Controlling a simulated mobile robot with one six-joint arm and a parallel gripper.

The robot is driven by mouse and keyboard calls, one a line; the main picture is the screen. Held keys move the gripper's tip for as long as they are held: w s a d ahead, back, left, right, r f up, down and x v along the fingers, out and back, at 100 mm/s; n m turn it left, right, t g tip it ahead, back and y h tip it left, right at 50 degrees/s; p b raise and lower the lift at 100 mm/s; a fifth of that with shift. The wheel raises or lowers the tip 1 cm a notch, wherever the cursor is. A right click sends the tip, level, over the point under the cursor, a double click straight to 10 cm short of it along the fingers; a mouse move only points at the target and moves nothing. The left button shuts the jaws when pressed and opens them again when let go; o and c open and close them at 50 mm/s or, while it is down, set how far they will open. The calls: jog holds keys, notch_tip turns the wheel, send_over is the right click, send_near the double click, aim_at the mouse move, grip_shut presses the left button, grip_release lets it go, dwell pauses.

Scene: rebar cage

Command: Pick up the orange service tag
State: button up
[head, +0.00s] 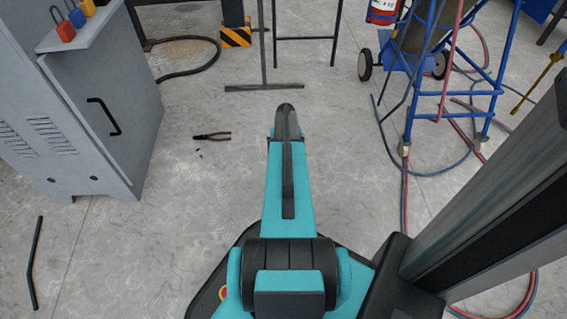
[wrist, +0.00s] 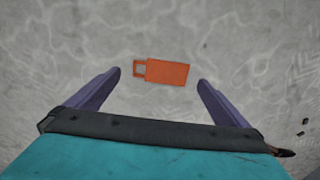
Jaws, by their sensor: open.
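The orange service tag (wrist: 168,72) lies flat on the grey concrete floor in the wrist view. It is a small rectangle with an open loop at its left end. My gripper (wrist: 160,76) is open, with one purple finger on each side of the tag in the picture. The fingers look apart from the tag, and nothing is between them but the tag below; its distance beneath them is hard to tell. In the head view my arm hides the tag and the gripper.
A grey cabinet (head: 105,110) with padlocks (head: 75,16) on top stands at left. Pliers (head: 212,136) lie on the floor beside it, and a dark rod (head: 35,262) lies lower left. A blue wheeled cart (head: 408,75) with hoses (head: 440,172) stands at right. A metal stand (head: 264,86) is ahead.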

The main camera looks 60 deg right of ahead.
jog(key=shift+f+b, duration=0.8)
jog(key=shift+f, duration=0.95)
jog(key=c, duration=1.1)
jog(key=shift+r+p, duration=0.55)
jog(key=shift+r, duration=0.25)
jog(key=shift+s+a+r+p, duration=0.1)
jog(key=shift+s+r+p, duration=0.05)
jog(key=shift+r+p, duration=0.4)
jog(key=shift+s+a+r+p, duration=0.15)
jog(key=shift+r+p, duration=0.2)
jog(key=shift+r, duration=0.35)
jog(key=s+a+p, duration=0.1)
jog(key=s+a, duration=0.1)
jog(key=s, duration=0.2)
jog(key=s+a+p, duration=0.2)
jog(key=s, duration=0.2)
jog(key=s+a+r+p, duration=0.1)
jog(key=s+a, duration=0.1)
jog(key=s, duration=0.2)
jog(key=shift+s, duration=0.2)
jog(key=shift+s+a, duration=0.2)
jog(key=shift+s, duration=0.45)
